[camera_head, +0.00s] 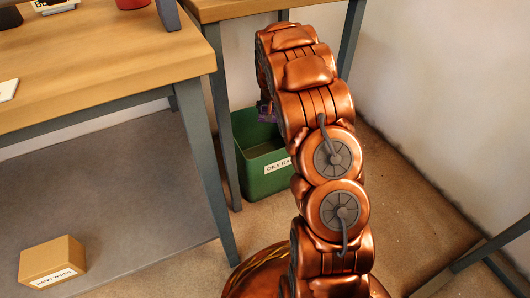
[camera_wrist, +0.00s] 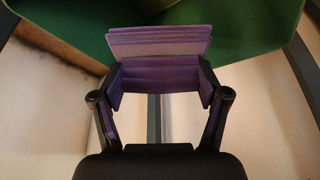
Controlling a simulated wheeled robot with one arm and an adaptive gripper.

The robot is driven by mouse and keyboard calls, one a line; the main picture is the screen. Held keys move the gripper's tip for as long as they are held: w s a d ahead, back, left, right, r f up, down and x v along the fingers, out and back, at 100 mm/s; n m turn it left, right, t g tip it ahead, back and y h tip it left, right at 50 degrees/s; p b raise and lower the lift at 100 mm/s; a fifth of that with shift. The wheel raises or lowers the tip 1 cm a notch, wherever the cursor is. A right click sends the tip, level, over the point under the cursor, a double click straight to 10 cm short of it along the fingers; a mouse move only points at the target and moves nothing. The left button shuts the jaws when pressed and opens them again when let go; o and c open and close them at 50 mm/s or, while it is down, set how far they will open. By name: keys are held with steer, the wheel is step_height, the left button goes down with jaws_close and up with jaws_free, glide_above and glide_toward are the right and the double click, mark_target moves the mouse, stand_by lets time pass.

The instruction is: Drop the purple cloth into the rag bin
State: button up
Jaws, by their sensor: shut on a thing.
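The purple cloth (camera_wrist: 160,45) is folded in layers and sits between the fingers of my gripper (camera_wrist: 160,90) in the wrist view. My gripper is shut on it. In the head view a small bit of the purple cloth (camera_head: 266,113) shows at the left edge of my arm, above the bin. The rag bin (camera_head: 266,180) is green with a white label, partly hidden behind my copper arm. In the wrist view the green bin (camera_wrist: 240,25) fills the top, just past the cloth. I cannot tell whether the cloth is below the bin's rim.
A labelled cardboard box (camera_head: 50,262) lies at lower left. A pale wall (camera_head: 440,100) is at right. Some brown floor (camera_head: 165,285) is clear in front.

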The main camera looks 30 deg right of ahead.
steer(key=shift+d+f+b, duration=0.1)
steer(key=shift+f+b, duration=1.1)
steer(key=shift+f, duration=1.3)
steer(key=o, duration=1)
steer(key=shift+o, duration=0.2)
steer(key=shift+s+r, duration=0.1)
steer(key=shift+r, duration=0.1)
steer(key=v, duration=1.1)
steer(key=shift+s+r, duration=0.15)
steer(key=shift+r, duration=0.15)
